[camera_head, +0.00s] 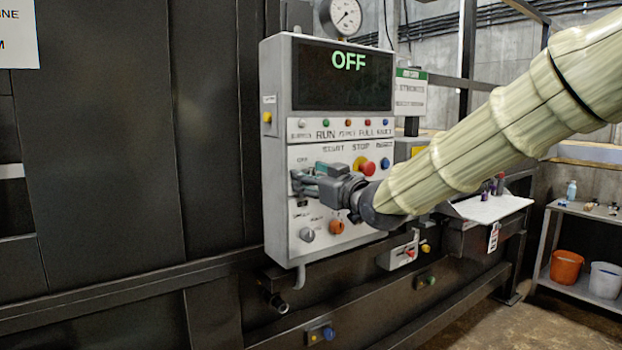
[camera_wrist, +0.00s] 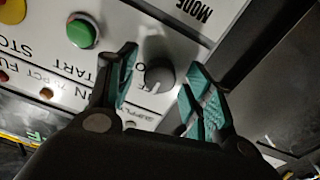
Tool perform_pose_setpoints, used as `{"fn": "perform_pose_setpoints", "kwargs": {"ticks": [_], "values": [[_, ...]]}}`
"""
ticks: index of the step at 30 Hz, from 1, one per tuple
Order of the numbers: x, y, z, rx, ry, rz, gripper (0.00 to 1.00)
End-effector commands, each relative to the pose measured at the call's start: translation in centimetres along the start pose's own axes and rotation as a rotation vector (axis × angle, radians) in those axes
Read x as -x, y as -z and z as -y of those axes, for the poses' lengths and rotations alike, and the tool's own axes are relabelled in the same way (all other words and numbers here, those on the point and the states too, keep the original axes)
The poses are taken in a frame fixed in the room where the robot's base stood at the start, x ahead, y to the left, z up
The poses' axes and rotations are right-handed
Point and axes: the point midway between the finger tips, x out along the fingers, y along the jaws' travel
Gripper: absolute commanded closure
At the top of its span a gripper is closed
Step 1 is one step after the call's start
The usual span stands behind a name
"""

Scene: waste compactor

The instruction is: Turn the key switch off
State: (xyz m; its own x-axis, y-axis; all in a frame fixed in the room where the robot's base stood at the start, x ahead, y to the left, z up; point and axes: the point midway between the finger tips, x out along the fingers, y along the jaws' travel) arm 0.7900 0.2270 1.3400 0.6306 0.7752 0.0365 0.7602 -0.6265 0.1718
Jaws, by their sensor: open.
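The white control panel (camera_head: 278,150) has a dark display (camera_head: 342,76) that reads OFF in green. My gripper (camera_head: 306,180) is at the panel's left side, below the display, and also shows in the wrist view (camera_wrist: 161,60). It is open. In the wrist view, a round grey knob (camera_wrist: 159,76) with a light mark sits between the two teal-padded fingers, with gaps visible on both sides. It appears to be the key switch. A partly hidden label is beside it. In the head view my gripper hides this knob.
A green button (camera_wrist: 81,33) is near the left finger in the wrist view. A red mushroom button (camera_head: 368,168) is right of my gripper. A lower grey knob (camera_head: 307,234) and an orange button (camera_head: 336,227) are below. A pressure gauge (camera_head: 345,16) stands above the panel.

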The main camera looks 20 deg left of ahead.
Motion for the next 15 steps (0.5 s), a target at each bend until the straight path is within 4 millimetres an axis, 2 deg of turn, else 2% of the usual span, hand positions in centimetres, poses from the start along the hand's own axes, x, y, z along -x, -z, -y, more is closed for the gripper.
{"fn": "perform_pose_setpoints", "kwargs": {"ticks": [5, 15], "values": [[2.1, 0.1, -0.1, -0.001, -0.001, -0.002, 0.49], [8.3, 0.1, -0.1, -0.001, -0.002, -0.001, 0.49]]}}
